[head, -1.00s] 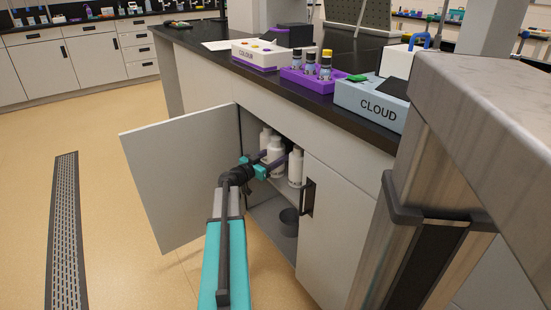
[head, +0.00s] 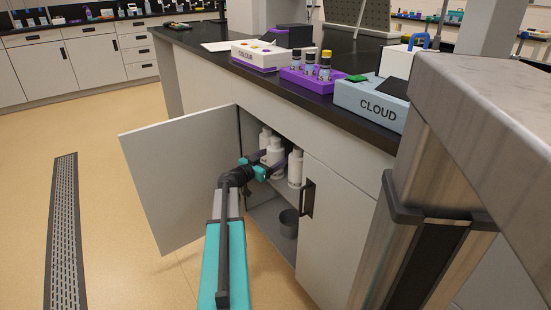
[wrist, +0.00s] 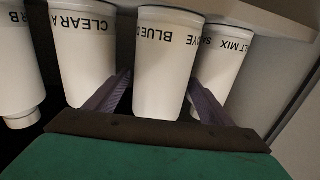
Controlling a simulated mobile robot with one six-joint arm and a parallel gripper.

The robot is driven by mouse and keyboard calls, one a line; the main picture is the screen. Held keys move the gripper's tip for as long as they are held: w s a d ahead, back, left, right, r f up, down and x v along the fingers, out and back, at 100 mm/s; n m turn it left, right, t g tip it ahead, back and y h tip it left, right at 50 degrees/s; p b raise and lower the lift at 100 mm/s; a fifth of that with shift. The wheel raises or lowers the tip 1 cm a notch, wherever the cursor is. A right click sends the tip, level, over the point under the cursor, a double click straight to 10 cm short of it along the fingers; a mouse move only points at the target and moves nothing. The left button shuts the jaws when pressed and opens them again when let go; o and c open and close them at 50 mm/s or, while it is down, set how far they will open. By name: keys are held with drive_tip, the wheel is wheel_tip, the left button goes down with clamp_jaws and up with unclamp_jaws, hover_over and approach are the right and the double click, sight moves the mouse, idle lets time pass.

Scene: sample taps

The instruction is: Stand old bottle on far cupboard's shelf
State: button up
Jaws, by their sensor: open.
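My gripper (head: 268,163) is open inside the open cupboard, with its two fingers on either side of a white bottle (head: 275,153). In the wrist view, my gripper (wrist: 160,105) has this bottle (wrist: 166,65), lettered "BLUE D…", between its fingers; I cannot tell if they touch it. The bottles stand on the cupboard's shelf (head: 283,189). A white bottle (head: 295,168) stands to the right and another (head: 264,136) behind to the left. The wrist view also shows a "CLEAR A…" bottle (wrist: 85,60) and a "…LT MIX" bottle (wrist: 220,65). No label reads "old".
The cupboard's left door (head: 180,180) stands open beside my arm; its right door (head: 335,225) is shut. A grey pot (head: 289,222) sits below the shelf. The black worktop (head: 310,98) above holds a purple vial rack (head: 308,79) and a "CLOUD" box (head: 370,103).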

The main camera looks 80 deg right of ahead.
drive_tip(key=shift+r, duration=0.2)
drive_tip(key=p+v, duration=0.2)
drive_tip(key=v, duration=1)
drive_tip(key=shift+f, duration=0.15)
idle(0.4)
